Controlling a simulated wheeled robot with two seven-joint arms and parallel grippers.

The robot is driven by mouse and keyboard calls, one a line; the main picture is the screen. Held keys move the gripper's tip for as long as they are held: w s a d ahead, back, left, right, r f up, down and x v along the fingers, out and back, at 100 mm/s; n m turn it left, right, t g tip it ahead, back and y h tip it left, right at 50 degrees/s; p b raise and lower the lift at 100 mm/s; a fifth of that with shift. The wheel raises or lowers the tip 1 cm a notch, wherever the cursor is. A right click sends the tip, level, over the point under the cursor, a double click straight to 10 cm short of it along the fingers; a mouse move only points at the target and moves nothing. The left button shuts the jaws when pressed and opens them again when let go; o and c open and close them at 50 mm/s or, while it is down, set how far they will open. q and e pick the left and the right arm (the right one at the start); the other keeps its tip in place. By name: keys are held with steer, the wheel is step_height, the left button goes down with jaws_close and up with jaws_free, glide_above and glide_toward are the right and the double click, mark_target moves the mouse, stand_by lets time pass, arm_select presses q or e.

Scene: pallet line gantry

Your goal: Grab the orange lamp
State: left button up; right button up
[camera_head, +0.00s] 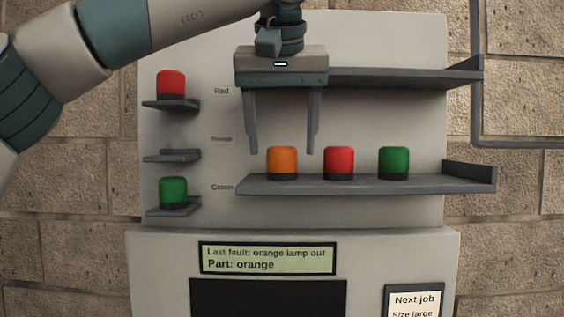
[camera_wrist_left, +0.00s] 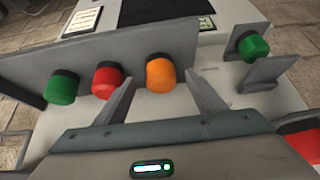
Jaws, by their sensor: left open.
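The orange lamp (camera_head: 282,161) stands upright on the lower long shelf (camera_head: 370,185), left of a red lamp (camera_head: 338,161) and a green lamp (camera_head: 393,161). My left gripper (camera_head: 281,152) is open and points down, its two fingers spread to the left and right above the orange lamp in the head view. In the left wrist view the orange lamp (camera_wrist_left: 161,74) shows beyond and between the open fingers (camera_wrist_left: 164,84). I cannot see any contact. My right gripper is not in view.
Small shelves at the left hold another red lamp (camera_head: 171,84) and a green lamp (camera_head: 173,191); the middle small shelf (camera_head: 172,156) is empty. An upper long shelf (camera_head: 405,77) runs behind the gripper. A display (camera_head: 268,258) reads "Part: orange".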

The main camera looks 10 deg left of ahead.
mark_target(281, 159)
arm_select(q)
steer(key=p+x, duration=0.1)
steer(key=x, duration=0.3)
steer(key=shift+a, duration=0.1)
steer(key=shift+w+f, duration=0.15)
steer(key=shift+f, duration=0.15)
steer(key=shift+c, duration=0.3)
steer(key=c, duration=1.1)
steer(key=shift+r, duration=0.1)
